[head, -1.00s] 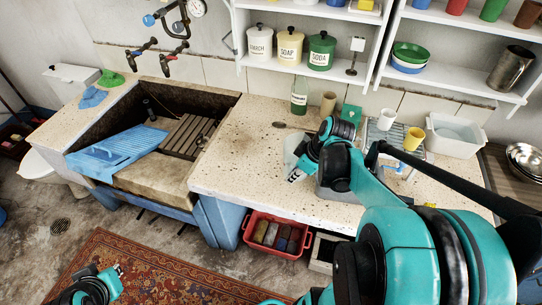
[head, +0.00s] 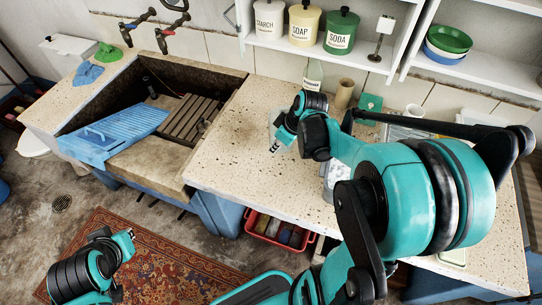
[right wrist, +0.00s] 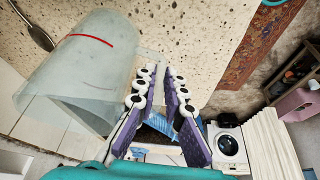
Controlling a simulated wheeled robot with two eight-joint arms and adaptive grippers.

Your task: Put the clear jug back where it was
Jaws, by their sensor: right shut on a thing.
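The clear jug (right wrist: 75,65) is see-through, with a red line on its side, and fills the left of the right wrist view. It looks tilted in that view. In the head view a pale part of it (head: 273,121) shows beside my right gripper (head: 280,140), over the speckled stone counter. In the right wrist view the purple-padded fingers of the right gripper (right wrist: 166,80) are close together at the jug's side, shut on it; the gripped part is hard to make out. My left gripper (head: 128,240) is low on the left, over the rug, empty-looking, its fingers too small to read.
The stone trough (head: 150,135) with a blue washboard (head: 110,138) lies left. Behind the right arm stand a green-labelled bottle (head: 313,75), a tan cup (head: 343,94) and a white cup (head: 414,111). A spoon (right wrist: 33,25) lies near the jug. The counter's left part is clear.

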